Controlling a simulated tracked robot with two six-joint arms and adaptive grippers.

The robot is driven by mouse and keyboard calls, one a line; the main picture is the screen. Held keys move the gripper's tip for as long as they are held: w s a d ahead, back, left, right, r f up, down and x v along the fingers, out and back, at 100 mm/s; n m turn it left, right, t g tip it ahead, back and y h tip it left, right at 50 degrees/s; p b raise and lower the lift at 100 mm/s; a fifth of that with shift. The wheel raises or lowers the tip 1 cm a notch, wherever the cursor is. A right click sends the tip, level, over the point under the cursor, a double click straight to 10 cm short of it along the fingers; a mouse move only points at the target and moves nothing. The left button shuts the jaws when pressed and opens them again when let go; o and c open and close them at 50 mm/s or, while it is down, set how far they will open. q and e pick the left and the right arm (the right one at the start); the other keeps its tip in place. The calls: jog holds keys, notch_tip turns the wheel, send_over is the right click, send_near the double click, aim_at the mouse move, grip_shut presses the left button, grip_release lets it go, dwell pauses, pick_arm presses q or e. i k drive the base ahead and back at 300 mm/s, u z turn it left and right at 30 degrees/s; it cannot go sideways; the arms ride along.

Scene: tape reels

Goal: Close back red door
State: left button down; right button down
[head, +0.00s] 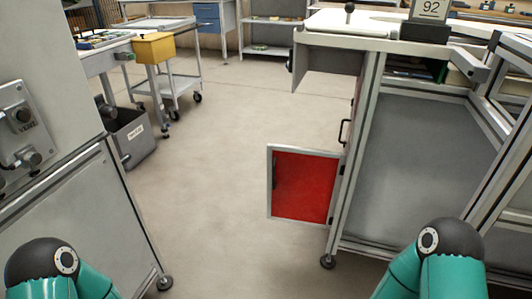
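The red door (304,186) has a light metal frame and stands low at the side of the workbench cabinet (419,145). It is swung out from the cabinet side, with its red face towards me. Its right edge is at the cabinet's upright post, and its left edge is free over the floor. A dark handle shows near its left edge. Neither of my grippers is in view; only teal and black parts of my arms show at the bottom left and bottom right.
A grey panel (326,68) sticks out above the red door, and a black handle (345,131) is on the cabinet side. A grey machine (75,215) stands at the left. A bin (130,137) and trolley (182,85) are behind it. The middle floor is clear.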

aim_at(304, 184)
jog(key=z, duration=0.1)
jog(key=i, duration=0.9)
jog(key=u, duration=0.1)
